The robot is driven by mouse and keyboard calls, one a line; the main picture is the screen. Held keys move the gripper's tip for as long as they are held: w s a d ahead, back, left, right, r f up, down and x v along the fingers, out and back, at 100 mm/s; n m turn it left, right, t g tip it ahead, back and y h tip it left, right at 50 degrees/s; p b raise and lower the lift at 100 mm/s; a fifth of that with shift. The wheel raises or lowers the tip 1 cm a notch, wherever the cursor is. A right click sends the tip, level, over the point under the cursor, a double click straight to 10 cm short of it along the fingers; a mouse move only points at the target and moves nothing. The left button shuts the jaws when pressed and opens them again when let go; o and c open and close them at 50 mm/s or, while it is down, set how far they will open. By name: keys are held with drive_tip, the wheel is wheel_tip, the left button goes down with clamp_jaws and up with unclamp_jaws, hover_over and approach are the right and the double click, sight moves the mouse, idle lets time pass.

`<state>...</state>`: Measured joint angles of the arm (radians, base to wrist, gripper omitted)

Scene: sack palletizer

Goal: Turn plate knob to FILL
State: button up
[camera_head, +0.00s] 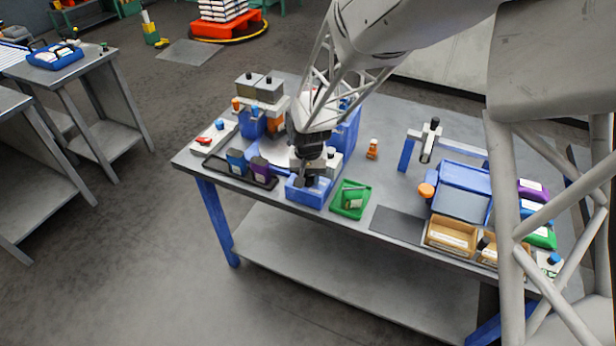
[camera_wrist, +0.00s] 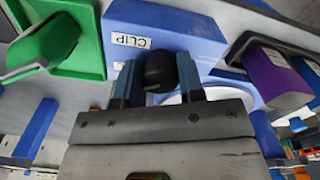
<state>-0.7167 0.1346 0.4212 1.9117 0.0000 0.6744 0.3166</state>
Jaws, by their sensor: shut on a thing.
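The plate knob (camera_wrist: 161,70) is a round black knob, seen in the wrist view at the blue housing (camera_wrist: 150,22). A white label reading CLIP (camera_wrist: 131,41) is on the housing beside it. No FILL label is readable, and I cannot tell which way the knob points. My gripper (camera_wrist: 157,78) has its two blue-grey fingers on either side of the knob and is shut on it. In the head view my gripper (camera_head: 311,178) is low over the blue housing (camera_head: 307,193) at the table's front edge, and hides the knob there.
A green tray (camera_head: 337,208) stands right of the housing. A black tray (camera_head: 218,166) with a blue and a purple container (camera_head: 258,169) stands to the left. A small orange bottle (camera_head: 372,149) stands behind. A dark mat (camera_head: 398,225) lies bare further right.

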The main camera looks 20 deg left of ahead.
sight(308, 176)
drive_tip(key=shift+m, duration=0.4)
drive_tip(key=o, duration=0.9)
drive_tip(key=shift+r, duration=0.1)
drive_tip(key=shift+r, duration=3.8)
